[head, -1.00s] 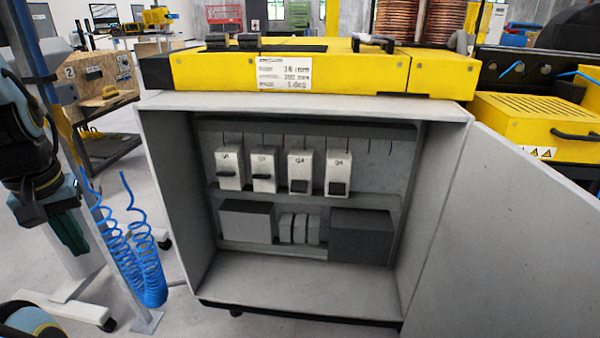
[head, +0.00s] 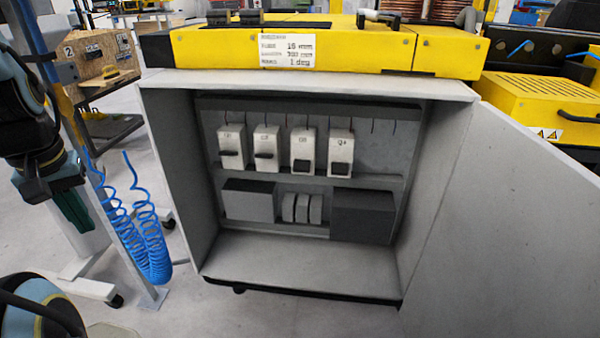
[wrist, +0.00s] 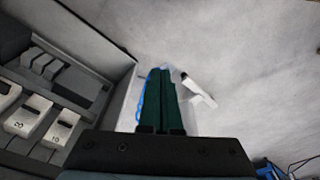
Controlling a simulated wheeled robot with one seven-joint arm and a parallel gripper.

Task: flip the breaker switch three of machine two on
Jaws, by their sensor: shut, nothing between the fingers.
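The open grey cabinet (head: 455,92) holds a row of white breakers: Q1 (head: 231,137), Q2 (head: 266,140), Q3 (head: 303,145) and Q4 (head: 340,147). The dark levers of Q1 and Q2 sit higher on their faces; the lever of Q3 (head: 304,168) sits low, like that of Q4. My gripper (head: 75,212) is at the left of the head view, outside the cabinet and apart from the breakers. Its green fingers (wrist: 161,98) are shut together and empty in the wrist view. Some breakers (wrist: 27,117) show at the lower left there, labels hard to read.
The cabinet door (head: 530,210) stands open on the right. A blue coiled hose (head: 150,240) and a post stand left of the cabinet. Yellow machine housing (head: 220,48) tops the cabinet. Dark boxes (head: 249,201) sit on the shelf below the breakers.

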